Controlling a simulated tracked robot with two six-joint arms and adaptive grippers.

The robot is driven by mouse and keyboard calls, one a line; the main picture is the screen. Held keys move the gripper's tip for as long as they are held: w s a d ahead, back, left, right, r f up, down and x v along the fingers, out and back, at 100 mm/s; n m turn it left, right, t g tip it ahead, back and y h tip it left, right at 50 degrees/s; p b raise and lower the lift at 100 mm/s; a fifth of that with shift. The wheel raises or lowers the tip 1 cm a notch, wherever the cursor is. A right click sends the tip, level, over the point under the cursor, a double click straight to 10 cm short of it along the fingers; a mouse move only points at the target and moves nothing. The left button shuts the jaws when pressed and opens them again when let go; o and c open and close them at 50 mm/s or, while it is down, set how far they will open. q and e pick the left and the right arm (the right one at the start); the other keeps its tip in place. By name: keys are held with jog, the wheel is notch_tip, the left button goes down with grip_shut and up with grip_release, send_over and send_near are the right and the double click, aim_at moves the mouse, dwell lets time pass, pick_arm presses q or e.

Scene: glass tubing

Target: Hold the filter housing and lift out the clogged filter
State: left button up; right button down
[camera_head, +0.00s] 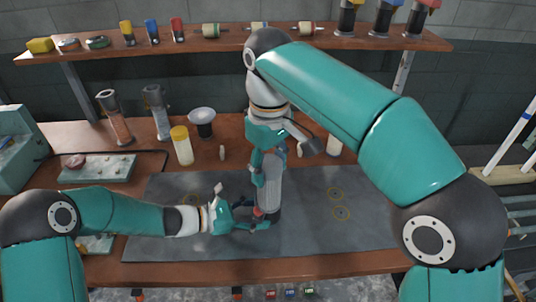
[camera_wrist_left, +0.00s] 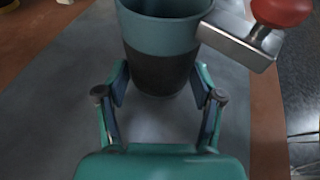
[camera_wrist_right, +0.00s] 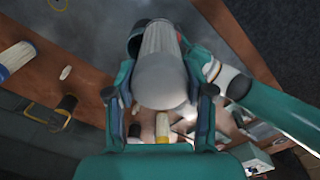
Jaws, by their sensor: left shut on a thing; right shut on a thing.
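The filter housing (camera_wrist_left: 158,65) is a dark cup with a blue-grey upper band. A metal bracket with a red knob (camera_wrist_left: 282,12) juts from its side. My left gripper (camera_wrist_left: 160,88) is shut on the housing, one finger on each side. The clogged filter (camera_wrist_right: 162,65) is a grey-white ribbed cylinder with a rounded end cap. My right gripper (camera_wrist_right: 160,98) is shut on it near that cap. In the head view the filter (camera_head: 269,190) stands roughly upright above the housing; I cannot tell whether its lower end is still inside.
A grey mat (camera_head: 315,235) covers the bench middle, mostly clear at right. A yellow-capped bottle (camera_head: 183,148), a dark cup with a pale top (camera_head: 202,120) and two tilted cylinders stand behind. A shelf (camera_head: 100,48) of small parts runs across the back.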

jog(key=s, duration=1.3)
pick_arm(q)
jog(key=o, duration=0.9)
jog(key=shift+a, duration=0.1)
pick_arm(e)
jog(key=shift+w, duration=0.1)
pick_arm(q)
jog(key=v, duration=1)
jog(key=shift+s+a, duration=0.1)
jog(key=shift+a, duration=0.1)
jog(key=shift+s+a+r, duration=0.2)
jog(key=shift+s+a, duration=0.05)
jog(key=shift+a, duration=0.35)
